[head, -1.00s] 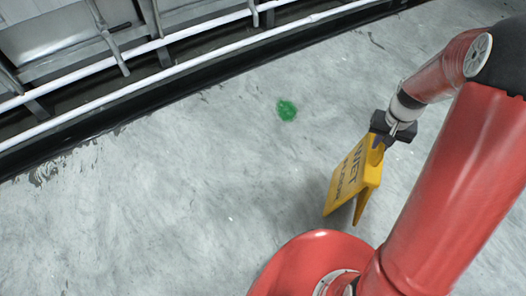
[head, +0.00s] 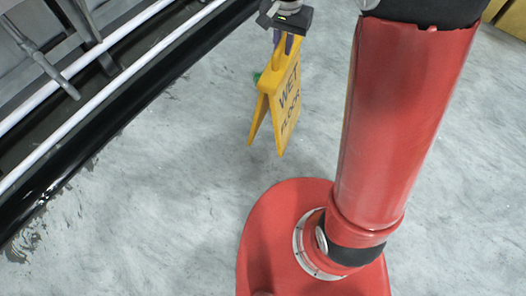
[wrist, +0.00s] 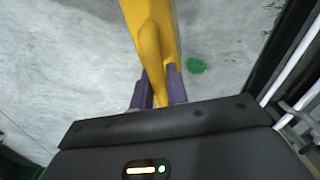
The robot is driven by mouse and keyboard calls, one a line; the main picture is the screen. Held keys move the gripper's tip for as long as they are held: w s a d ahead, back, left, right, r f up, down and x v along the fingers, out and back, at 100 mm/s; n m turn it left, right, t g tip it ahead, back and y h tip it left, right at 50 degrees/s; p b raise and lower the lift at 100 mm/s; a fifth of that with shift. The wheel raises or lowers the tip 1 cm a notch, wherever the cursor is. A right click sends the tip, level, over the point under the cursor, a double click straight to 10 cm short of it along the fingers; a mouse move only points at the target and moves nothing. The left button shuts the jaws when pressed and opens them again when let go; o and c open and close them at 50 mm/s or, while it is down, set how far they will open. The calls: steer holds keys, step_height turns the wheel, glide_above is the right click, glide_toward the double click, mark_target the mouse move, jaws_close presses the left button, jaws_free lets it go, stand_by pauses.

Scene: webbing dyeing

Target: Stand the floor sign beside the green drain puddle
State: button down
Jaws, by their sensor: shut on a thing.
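The yellow floor sign (head: 287,95), lettered "WET FLOOR", hangs upright from my gripper (head: 286,42), its two panels spread at the bottom. In the wrist view the purple fingers of my gripper (wrist: 157,90) are shut on the top of the sign (wrist: 150,40). I cannot tell for sure whether its feet touch the floor. The green drain puddle (head: 256,76) is mostly hidden behind the sign in the head view.
White rails (head: 110,98) and a black kerb (head: 110,130) run along the left, beside grey metal machinery. They also edge the right of the wrist view. A yellow thing (head: 510,18) stands at the far right corner. The grey floor around the sign is otherwise clear.

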steer(key=s+a+r+m+b, duration=0.2)
steer(key=s+a+r+m, duration=0.15)
steer(key=r, duration=0.25)
steer(key=shift+n, duration=0.25)
steer(key=f+b, duration=0.1)
steer(key=f, duration=0.5)
steer(key=f+b, duration=0.1)
steer(key=f, duration=0.6)
steer(key=w+a+f+b, duration=0.1)
steer(key=f+b, duration=0.1)
steer(key=f, duration=0.4)
steer(key=shift+f, duration=0.15)
steer(key=shift+f, duration=0.2)
steer(key=c, duration=1.4)
jaws_free()
